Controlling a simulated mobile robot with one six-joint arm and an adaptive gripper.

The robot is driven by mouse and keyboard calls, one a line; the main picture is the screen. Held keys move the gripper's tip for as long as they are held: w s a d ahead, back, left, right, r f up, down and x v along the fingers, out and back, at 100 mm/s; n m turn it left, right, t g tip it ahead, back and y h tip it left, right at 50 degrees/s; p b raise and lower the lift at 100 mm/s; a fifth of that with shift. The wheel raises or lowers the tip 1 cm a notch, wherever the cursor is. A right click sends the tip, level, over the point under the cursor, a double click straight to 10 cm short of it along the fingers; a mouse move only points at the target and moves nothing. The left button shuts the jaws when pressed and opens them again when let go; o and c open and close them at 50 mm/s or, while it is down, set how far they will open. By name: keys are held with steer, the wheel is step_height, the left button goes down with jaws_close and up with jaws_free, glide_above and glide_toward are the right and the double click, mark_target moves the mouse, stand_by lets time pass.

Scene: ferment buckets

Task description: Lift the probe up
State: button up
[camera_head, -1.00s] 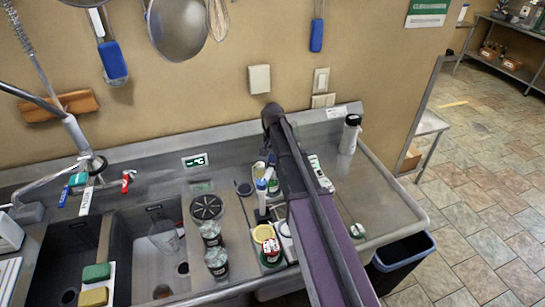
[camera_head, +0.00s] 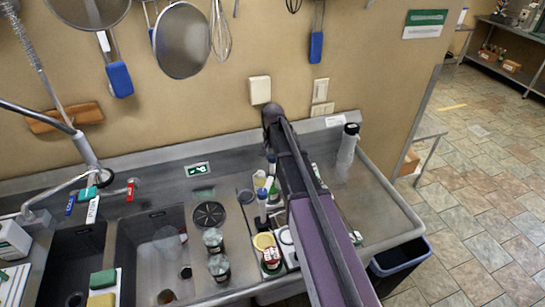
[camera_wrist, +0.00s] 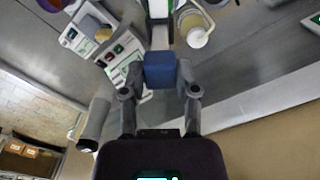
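The probe has a blue block-shaped head (camera_wrist: 160,70) with a pale shaft running away from it towards the top edge of the wrist view. My gripper (camera_wrist: 160,72) has one grey finger on each side of the blue head, with no clear gap, so it looks shut on it. The probe's lower end is out of the wrist view. In the head view my arm hides most of the gripper, and I cannot make out its fingers there. A blue-topped slim item (camera_head: 262,194) stands left of my arm, above a yellow-lidded container (camera_head: 264,242).
A tall grey bottle with a black cap (camera_head: 347,148) stands on the counter to the right. A round drain-like grid (camera_head: 209,214) lies left of the arm. A bin (camera_head: 400,256) stands beyond the right counter edge.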

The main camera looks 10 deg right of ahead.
mark_target(273, 167)
steer(key=o, duration=0.4)
steer(key=shift+r, duration=0.15)
steer(key=shift+o, duration=0.2)
steer(key=shift+f, duration=0.25)
step_height(273, 167, down, 6)
steer(key=b, duration=0.6)
steer(key=shift+r, duration=0.15)
step_height(273, 167, up, 14)
steer(key=p, duration=1.4)
steer(key=s+a+f+n+b, duration=0.1)
steer(key=a+f+n+b, duration=0.2)
steer(key=a, duration=0.7)
steer(key=s+a+f+n+b, duration=0.1)
steer(key=a+f+n+b, duration=0.3)
steer(key=a+f+b, duration=0.3)
steer(key=s+a+f+n+b, duration=0.1)
steer(key=a+f+n+b, duration=0.2)
steer(key=a, duration=1.1)
steer(key=shift+s+a+f+n+b, duration=0.2)
steer(key=shift+f+n+b, duration=0.2)
steer(key=shift+f+b, duration=1)
